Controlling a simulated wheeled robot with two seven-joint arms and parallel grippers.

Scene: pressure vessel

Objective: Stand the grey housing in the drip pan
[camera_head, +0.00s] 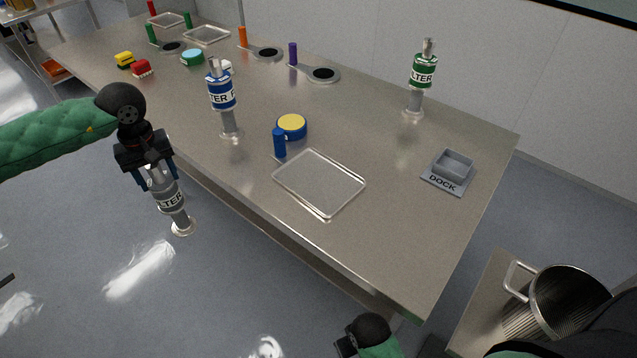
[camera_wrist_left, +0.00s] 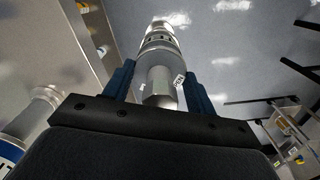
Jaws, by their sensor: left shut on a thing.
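My left gripper (camera_head: 158,175) is shut on the grey housing (camera_head: 170,199), a metal cylinder with a grey and white FILTER label. It hangs nearly upright, slightly tilted, off the front edge of the table, over the floor. In the left wrist view the grey housing (camera_wrist_left: 162,55) sits between the two blue fingers (camera_wrist_left: 155,85). The drip pan (camera_head: 318,183), a shallow empty metal tray, lies near the table's front edge, right of the gripper. My right gripper (camera_head: 347,345) is only partly in view at the bottom; its fingers do not show clearly.
A blue-labelled housing (camera_head: 222,95) stands between my left gripper and the pan. A blue cylinder (camera_head: 279,143) and a yellow-topped round cap (camera_head: 291,126) sit just behind the pan. A green-labelled housing (camera_head: 423,75) and the DOCK block (camera_head: 450,172) are farther right. The table front right is clear.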

